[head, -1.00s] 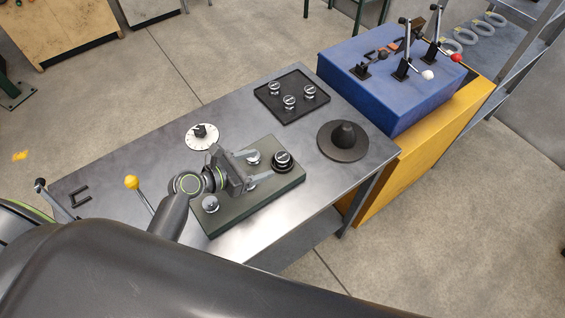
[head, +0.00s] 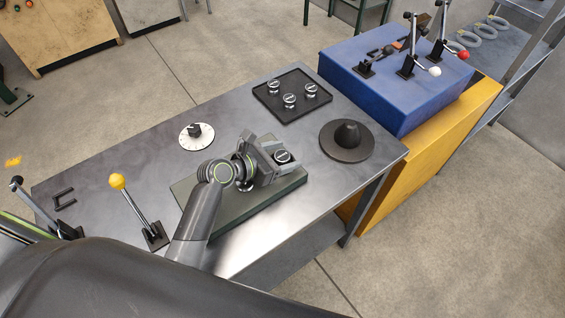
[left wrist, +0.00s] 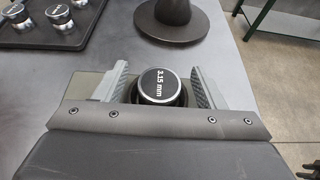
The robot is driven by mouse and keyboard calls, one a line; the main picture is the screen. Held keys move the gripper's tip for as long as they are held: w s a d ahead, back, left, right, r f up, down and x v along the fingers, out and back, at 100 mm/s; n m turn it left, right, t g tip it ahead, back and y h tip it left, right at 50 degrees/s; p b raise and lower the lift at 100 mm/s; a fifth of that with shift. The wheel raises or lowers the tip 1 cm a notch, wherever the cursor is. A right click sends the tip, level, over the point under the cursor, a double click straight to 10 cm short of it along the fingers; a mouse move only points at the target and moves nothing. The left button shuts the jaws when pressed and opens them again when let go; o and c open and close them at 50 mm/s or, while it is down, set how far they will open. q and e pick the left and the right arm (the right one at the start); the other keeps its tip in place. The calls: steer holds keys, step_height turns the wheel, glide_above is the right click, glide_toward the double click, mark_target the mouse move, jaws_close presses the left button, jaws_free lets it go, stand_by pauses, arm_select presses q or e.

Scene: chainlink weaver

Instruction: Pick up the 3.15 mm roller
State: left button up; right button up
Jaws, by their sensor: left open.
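The 3.15 mm roller (left wrist: 160,86) is a short silver cylinder with a black labelled top; it also shows in the head view (head: 282,157). It sits near the right end of the green plate (head: 262,209) on the metal table. My left gripper (head: 280,153) is open at this roller. In the left wrist view its two fingers (left wrist: 159,70) stand on either side of the roller, with gaps between. The roller's lower part is hidden behind the gripper body. My right gripper is not in view.
A black tray (head: 272,109) with 3 similar rollers lies at the back. A dark cone on a round base (head: 347,153) stands close beyond the plate. A white dial (head: 205,142), a yellow-knobbed lever (head: 118,181) and a blue box with levers (head: 392,95) are also around.

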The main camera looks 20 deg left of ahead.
arm_select(q)
steer(key=shift+c, duration=0.4)
steer(key=c, duration=1.2)
steer(key=shift+r, duration=0.1)
steer(key=shift+c, duration=0.2)
